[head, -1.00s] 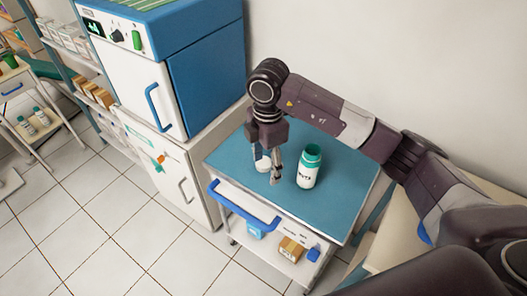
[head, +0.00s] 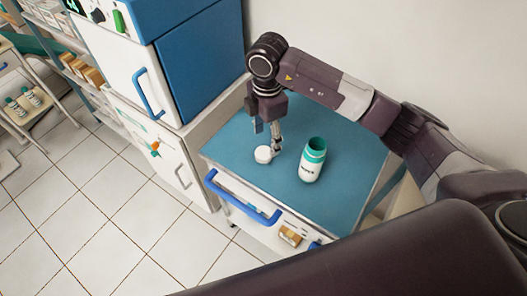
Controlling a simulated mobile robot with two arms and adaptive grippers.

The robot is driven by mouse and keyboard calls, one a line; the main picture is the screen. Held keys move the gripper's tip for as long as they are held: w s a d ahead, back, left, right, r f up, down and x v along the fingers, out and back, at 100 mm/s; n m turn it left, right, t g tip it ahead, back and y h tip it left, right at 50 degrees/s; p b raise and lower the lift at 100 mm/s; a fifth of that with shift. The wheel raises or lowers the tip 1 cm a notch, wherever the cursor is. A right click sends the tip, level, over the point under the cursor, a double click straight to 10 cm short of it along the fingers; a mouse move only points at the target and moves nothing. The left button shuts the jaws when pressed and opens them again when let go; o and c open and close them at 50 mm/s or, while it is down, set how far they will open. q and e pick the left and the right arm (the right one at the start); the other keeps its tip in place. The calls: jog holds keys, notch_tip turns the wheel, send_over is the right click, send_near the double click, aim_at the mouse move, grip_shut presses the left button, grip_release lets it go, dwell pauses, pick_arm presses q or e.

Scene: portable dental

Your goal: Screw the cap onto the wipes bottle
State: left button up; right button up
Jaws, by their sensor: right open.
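The wipes bottle (head: 311,164) stands upright on the blue top of a small cart. It is white with a green collar, and its open mouth shows a dark inside. A small round white piece, apparently the cap (head: 263,155), lies on the cart top to the left of the bottle, apart from it. My right gripper (head: 267,141) points down just above and behind the cap, with its fingers apart and nothing held between them. Whether a finger touches the cap is not clear. My left gripper is out of view.
The blue cart top (head: 235,135) is otherwise clear. A white and blue cabinet (head: 137,75) stands close on the left. A wall is behind.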

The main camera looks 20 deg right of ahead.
aim_at(264, 152)
jog(key=shift+f, duration=0.1)
jog(key=f, duration=0.1)
jog(key=f+p, duration=0.1)
jog(key=f, duration=0.2)
jog(key=shift+a+f+p, duration=0.3)
jog(key=shift+f, duration=0.35)
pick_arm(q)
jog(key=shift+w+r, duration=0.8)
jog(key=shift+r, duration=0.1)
pick_arm(e)
jog(key=c, duration=0.9)
